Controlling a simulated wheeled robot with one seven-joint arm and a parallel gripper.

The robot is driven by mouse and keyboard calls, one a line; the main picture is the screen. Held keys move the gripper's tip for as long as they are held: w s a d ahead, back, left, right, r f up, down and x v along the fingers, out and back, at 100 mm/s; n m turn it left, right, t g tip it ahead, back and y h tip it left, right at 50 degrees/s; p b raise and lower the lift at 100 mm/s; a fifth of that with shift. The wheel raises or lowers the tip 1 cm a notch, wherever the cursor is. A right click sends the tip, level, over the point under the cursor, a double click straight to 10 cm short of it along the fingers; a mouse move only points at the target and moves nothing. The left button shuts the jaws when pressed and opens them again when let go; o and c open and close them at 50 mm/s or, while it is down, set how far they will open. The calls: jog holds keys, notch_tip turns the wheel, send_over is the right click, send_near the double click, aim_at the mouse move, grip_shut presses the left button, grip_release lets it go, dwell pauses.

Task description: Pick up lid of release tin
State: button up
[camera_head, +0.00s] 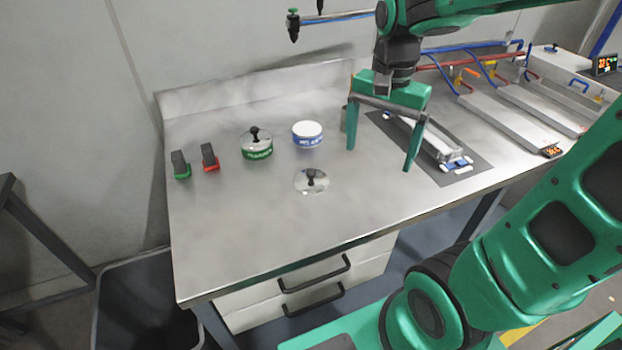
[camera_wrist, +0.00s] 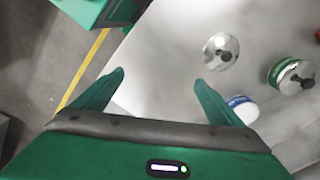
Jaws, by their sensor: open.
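A loose round metal lid (camera_head: 311,182) with a black knob lies flat on the table; the wrist view shows it (camera_wrist: 218,50) at upper right. A green-labelled tin (camera_head: 258,153) wears a similar knobbed lid (camera_head: 247,138); this tin is also in the wrist view (camera_wrist: 277,73). A blue-labelled tin (camera_head: 307,140) has a white top and no knobbed lid; it also shows in the wrist view (camera_wrist: 243,110). The label words are too small to tell which is the release tin. My gripper (camera_head: 379,158) is open and empty, pointing down, right of the tins and apart from them.
Two small dark blocks, one with a green base (camera_head: 181,172) and one with a red base (camera_head: 211,164), stand left of the tins. A dark mat (camera_head: 467,171) carrying a metal piece lies right of my gripper. The table (camera_head: 235,225) is clear at its front left.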

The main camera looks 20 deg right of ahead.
aim_at(310, 171)
jog(key=w+a+m, duration=0.4)
jog(key=w+a, duration=0.5)
jog(key=a, duration=0.2)
jog(key=f, duration=1)
jog(key=shift+w+a+f, duration=0.15)
jog(key=shift+a+f, duration=0.1)
jog(key=shift+f, duration=0.15)
jog(key=c, duration=1.1)
